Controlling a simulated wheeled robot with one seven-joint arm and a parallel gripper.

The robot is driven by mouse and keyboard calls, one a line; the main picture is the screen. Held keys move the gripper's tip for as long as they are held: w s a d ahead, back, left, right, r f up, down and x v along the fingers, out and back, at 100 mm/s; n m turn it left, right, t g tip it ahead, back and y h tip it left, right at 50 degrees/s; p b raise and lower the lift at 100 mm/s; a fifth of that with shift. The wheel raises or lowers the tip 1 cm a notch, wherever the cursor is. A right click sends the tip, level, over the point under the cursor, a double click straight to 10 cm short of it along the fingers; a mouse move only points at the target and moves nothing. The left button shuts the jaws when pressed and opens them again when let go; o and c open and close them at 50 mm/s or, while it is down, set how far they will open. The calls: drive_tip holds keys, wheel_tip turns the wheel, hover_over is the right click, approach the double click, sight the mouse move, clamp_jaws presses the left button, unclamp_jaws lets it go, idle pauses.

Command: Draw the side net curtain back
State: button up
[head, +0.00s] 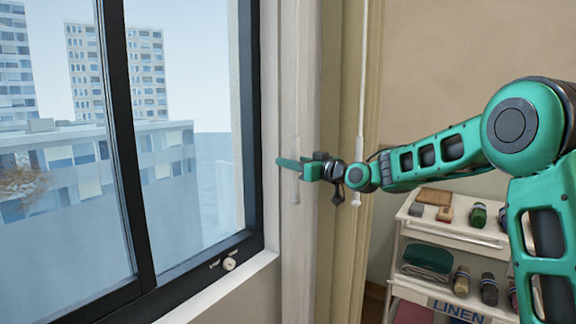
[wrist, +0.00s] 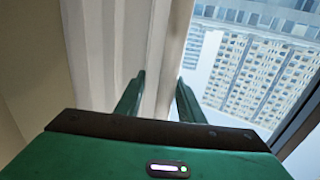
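The pale net curtain (head: 301,255) hangs gathered in narrow folds just right of the window in the head view. In the wrist view its folds (wrist: 98,45) fill the upper left. A thin pale wand (head: 297,100) hangs in front of it, its lower end just below my fingers. My gripper (head: 287,165) reaches left across the curtain at the wand. In the wrist view my gripper (wrist: 160,82) has its two fingers apart, with a pale strip between them. I cannot tell whether the fingers touch the wand or cloth.
A dark-framed window (head: 128,150) with a latch (head: 229,263) and sill (head: 215,292) is at left. A second wand (head: 360,70) hangs by the beige curtain (head: 346,260) behind my arm. A linen trolley (head: 450,240) with several items stands at lower right.

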drive_tip(key=v, duration=0.9)
drive_tip(key=shift+s+d, duration=0.2)
drive_tip(key=shift+d, duration=0.1)
drive_tip(key=shift+f, duration=0.1)
drive_tip(key=s+d+f+m+g+h, duration=0.3)
drive_tip(key=s+d+f+h, duration=0.2)
drive_tip(key=s+d+f, duration=0.45)
drive_tip(key=s+d+f+m+g+h, duration=0.3)
drive_tip(key=s+d+f+h, duration=0.3)
drive_tip(key=s+d, duration=0.5)
drive_tip(key=s+d+f+m+g, duration=0.2)
drive_tip(key=s+d+f+m, duration=0.1)
drive_tip(key=s, duration=0.7)
drive_tip(key=s+d+f+m+g, duration=0.2)
drive_tip(key=s+f+g, duration=0.1)
drive_tip(key=s, duration=0.7)
drive_tip(key=s+d+f+m+g, duration=0.2)
drive_tip(key=s+d+f+m, duration=0.1)
drive_tip(key=s, duration=0.7)
drive_tip(key=shift+d+m+g+h, duration=0.3)
drive_tip(key=shift+d+g, duration=0.05)
drive_tip(key=shift+g, duration=0.05)
